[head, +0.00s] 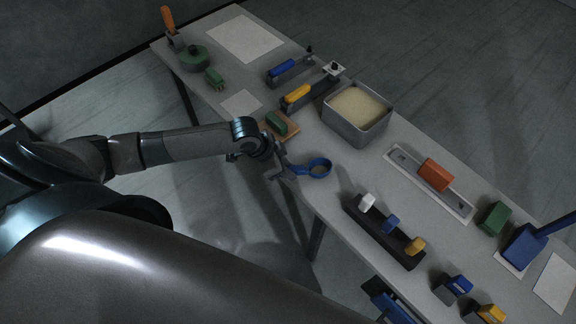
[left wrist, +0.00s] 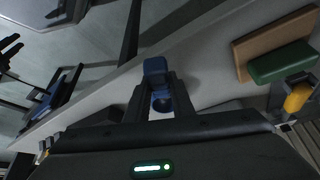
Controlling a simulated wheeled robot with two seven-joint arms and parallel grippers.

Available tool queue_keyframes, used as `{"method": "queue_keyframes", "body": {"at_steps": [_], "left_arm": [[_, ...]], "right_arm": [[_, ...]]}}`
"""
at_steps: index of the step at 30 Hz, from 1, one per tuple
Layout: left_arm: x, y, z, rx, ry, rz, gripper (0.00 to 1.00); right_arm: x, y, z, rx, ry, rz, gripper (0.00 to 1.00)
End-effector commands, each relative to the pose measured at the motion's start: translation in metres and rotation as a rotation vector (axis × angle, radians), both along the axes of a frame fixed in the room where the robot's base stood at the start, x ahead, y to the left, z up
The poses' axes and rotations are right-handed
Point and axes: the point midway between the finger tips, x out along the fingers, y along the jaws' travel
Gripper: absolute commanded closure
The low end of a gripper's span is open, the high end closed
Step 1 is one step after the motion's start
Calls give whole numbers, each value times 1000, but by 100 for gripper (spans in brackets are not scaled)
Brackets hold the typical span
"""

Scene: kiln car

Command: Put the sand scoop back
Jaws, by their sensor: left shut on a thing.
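The blue sand scoop (head: 318,168) has a round cup-like end and shows at the front edge of the long grey table. My left gripper (head: 286,172) is shut on its handle, with the round end pointing right in the head view. In the left wrist view the blue handle (left wrist: 155,68) sits between the fingers, and the fingers hide part of the scoop. Whether the scoop touches the table is hard to tell. The grey sand bin (head: 350,130), filled with pale sand, stands behind and to the right of the scoop. My right gripper is not in view.
A green block on a tan board (head: 290,133) lies just behind the gripper. A dark rack (head: 385,235) with white, blue and yellow pieces stands to the right. A metal plate (head: 455,202) carries an orange block. Bare table lies between scoop, bin and rack.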

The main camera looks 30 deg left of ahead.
Motion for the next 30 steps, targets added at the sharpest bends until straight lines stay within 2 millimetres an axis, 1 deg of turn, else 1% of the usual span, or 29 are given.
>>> {"method": "queue_keyframes", "body": {"at_steps": [10,11,12,13,30], "left_arm": [[0,0,-1,0,0,0,100],[0,0,-1,0,0,0,74],[0,0,-1,0,0,0,64],[0,0,-1,0,0,0,57],[0,0,-1,0,0,0,57]], "right_arm": [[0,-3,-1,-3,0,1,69],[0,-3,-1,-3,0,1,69],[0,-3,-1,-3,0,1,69],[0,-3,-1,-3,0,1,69],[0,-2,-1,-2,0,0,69]]}}
